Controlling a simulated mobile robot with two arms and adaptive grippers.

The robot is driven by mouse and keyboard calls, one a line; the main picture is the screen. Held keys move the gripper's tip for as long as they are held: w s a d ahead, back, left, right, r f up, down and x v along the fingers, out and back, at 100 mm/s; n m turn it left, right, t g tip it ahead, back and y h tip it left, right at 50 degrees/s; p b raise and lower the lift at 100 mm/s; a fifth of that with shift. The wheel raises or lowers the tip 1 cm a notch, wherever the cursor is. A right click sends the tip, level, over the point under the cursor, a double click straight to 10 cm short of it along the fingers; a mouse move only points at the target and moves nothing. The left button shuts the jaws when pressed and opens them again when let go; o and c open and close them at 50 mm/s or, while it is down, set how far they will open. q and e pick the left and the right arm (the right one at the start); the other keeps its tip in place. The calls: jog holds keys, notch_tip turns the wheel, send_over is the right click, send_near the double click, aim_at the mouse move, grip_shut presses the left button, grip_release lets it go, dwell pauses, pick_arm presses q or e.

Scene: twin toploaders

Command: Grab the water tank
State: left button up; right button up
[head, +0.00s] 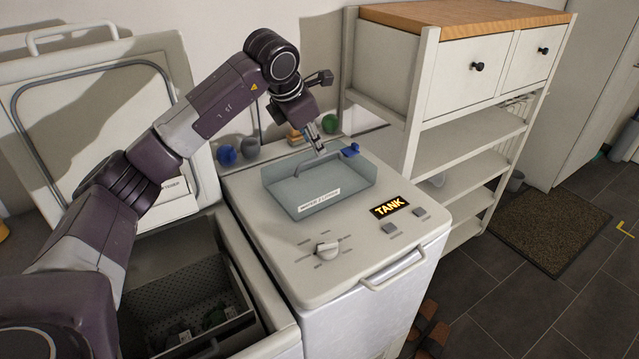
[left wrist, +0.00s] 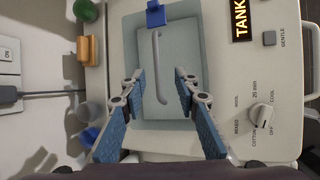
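The water tank (head: 330,198) is a see-through blue-grey box with a white label and a blue cap (head: 350,151). It sits on top of the right washing machine. A grey bar handle (left wrist: 160,65) spans its top. My left gripper (head: 319,150) points down at the handle's far end in the head view. In the left wrist view my left gripper (left wrist: 157,84) is open, with the handle between the lines of its two fingers. I cannot tell whether the fingers are level with the handle or above it. My right gripper is out of view.
The lit TANK display (head: 390,206) and a dial (head: 326,250) are on the machine's top. The left machine stands open, its lid (head: 105,95) raised and a drum (head: 185,300) showing. Blue and green balls and a brush lie behind. A shelf unit (head: 465,150) stands right.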

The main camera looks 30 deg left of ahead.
aim_at(318, 159)
pick_arm(q)
jog(key=shift+w+a+f+y+p, duration=0.3)
jog(key=shift+w+a+f+p, duration=0.1)
jog(key=shift+w+f, duration=0.35)
jog(key=x, duration=0.2)
jog(key=p+x, duration=0.1)
jog(key=x, duration=0.1)
jog(key=shift+s+d+f+p, duration=0.15)
jog(key=shift+d+f+p, duration=0.05)
jog(key=shift+f+p, duration=0.1)
jog(key=shift+w+f, duration=0.2)
jog(key=shift+f, duration=0.1)
jog(key=shift+w+f, duration=0.1)
jog(key=shift+f, duration=0.1)
jog(key=c, duration=0.7)
grip_shut()
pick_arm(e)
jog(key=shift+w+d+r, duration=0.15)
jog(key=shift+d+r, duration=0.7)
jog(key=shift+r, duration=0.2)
pick_arm(q)
jog(key=shift+r, duration=0.15)
